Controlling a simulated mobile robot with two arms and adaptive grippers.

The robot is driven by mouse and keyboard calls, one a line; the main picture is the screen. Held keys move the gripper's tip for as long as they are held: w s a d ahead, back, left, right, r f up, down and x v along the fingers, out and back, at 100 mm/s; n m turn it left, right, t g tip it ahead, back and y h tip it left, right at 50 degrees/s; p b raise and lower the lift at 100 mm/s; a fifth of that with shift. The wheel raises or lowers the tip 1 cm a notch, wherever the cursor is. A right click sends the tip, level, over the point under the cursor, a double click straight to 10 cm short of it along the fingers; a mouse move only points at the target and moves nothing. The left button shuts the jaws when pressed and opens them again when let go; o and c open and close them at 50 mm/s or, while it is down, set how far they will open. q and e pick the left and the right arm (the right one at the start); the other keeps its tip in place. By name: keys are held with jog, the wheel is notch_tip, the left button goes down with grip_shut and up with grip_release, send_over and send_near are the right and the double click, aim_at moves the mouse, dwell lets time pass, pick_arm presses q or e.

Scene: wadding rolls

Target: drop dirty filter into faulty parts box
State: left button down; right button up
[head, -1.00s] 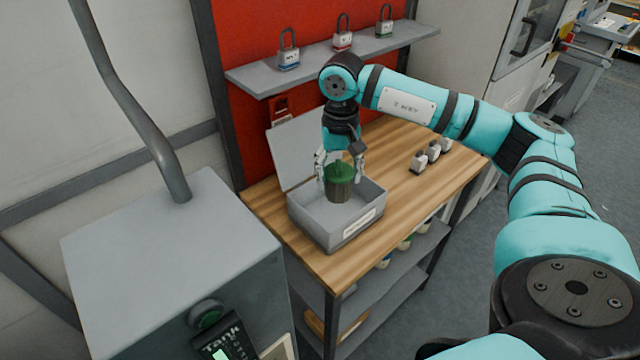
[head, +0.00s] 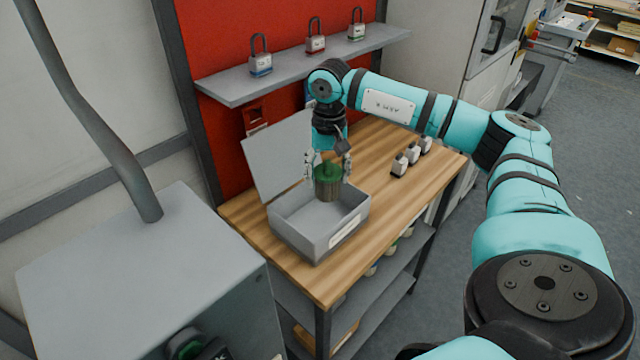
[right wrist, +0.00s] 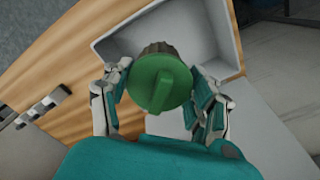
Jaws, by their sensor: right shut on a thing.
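The dirty filter (head: 328,188) has a green cap and a dark ribbed body. My right gripper (head: 328,170) is shut on it and holds it upright, cap up, over the open grey box (head: 291,237). The filter's lower end is at about the height of the box's rim, over its back part. In the right wrist view the green cap of the filter (right wrist: 160,82) sits between both fingers, with the box (right wrist: 215,30) below and beyond it. The box's lid stands open at the back left. My left gripper is not in view.
The box stands on a wooden workbench (head: 400,205). Several small padlock-like items (head: 412,155) stand on the bench to the right. A grey shelf (head: 290,75) with three padlocks is above. A grey cabinet (head: 140,270) stands at the front left.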

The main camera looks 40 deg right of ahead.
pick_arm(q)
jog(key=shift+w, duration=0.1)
pick_arm(e)
jog(key=o, duration=0.7)
jog(key=shift+s, duration=0.1)
jog(key=o, duration=0.6)
notch_tip(320, 180, up, 12)
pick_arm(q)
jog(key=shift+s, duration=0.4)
pick_arm(e)
jog(key=shift+r, duration=0.1)
